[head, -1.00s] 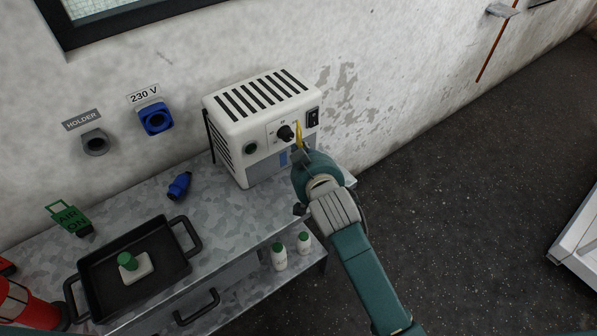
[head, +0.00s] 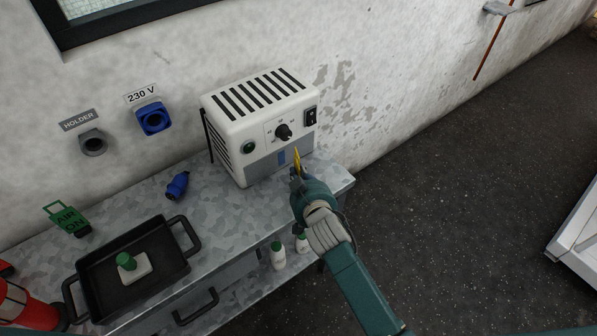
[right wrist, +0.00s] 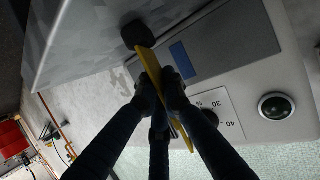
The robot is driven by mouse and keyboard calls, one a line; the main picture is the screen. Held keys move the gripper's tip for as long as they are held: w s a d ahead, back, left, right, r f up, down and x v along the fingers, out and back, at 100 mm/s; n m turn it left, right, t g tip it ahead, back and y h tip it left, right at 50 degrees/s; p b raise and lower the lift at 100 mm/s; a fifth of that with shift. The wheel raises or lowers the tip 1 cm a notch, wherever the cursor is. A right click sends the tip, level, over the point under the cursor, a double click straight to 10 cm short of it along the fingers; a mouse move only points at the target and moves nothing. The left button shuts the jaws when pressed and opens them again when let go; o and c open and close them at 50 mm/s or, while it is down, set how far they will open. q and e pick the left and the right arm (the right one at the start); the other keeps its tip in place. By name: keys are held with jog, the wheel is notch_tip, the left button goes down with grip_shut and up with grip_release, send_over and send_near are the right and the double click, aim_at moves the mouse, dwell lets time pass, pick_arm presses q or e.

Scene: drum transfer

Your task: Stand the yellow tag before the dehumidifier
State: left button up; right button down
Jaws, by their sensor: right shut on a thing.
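The white dehumidifier (head: 262,127) stands at the back of the metal bench, its front with the dark knob, black switch and green button facing me. My right gripper (head: 297,171) is shut on the yellow tag (head: 297,158), in front of the dehumidifier's lower front. In the right wrist view the tag (right wrist: 152,66) is seen nearly edge-on between the fingers (right wrist: 160,92). A dark block (right wrist: 136,35) is at the tag's end, beside the bench surface; I cannot tell whether it touches the bench. The dehumidifier front (right wrist: 225,50) is close behind. My left gripper is out of view.
On the bench (head: 225,215) are a blue plug (head: 178,186), a green AIR ON tag (head: 68,219) and a black tray (head: 110,285) holding a green-capped piece. White bottles (head: 279,257) stand below the bench's front edge. The bench top just before the dehumidifier is mostly clear.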

jog(key=c, duration=1.9)
grip_release()
jog(key=v, duration=1.2)
jog(key=shift+b, duration=0.3)
jog(key=s+d+f+g, duration=0.2)
jog(key=s+d+f, duration=0.1)
jog(key=f, duration=0.7)
jog(key=s+d+f+g+h, duration=0.1)
jog(key=s+d+f, duration=0.2)
jog(key=f, duration=0.7)
jog(key=s+d+f+g, duration=0.2)
jog(key=s+d+f, duration=0.1)
jog(key=f, duration=0.7)
jog(key=s+d+f+g, duration=0.2)
jog(key=s+d+f, duration=0.2)
jog(key=s+f, duration=0.3)
jog(key=s+d+f+g+h, duration=0.1)
jog(key=s+f, duration=0.6)
jog(key=s, duration=0.8)
jog(key=s+d+f+g+h, duration=0.1)
jog(key=s+d+f+g, duration=0.3)
jog(key=s, duration=0.7)
notch_tip(320, 180, down, 3)
jog(key=d, duration=0.2)
jog(key=shift+d, duration=0.4)
jog(key=shift+s, duration=0.15)
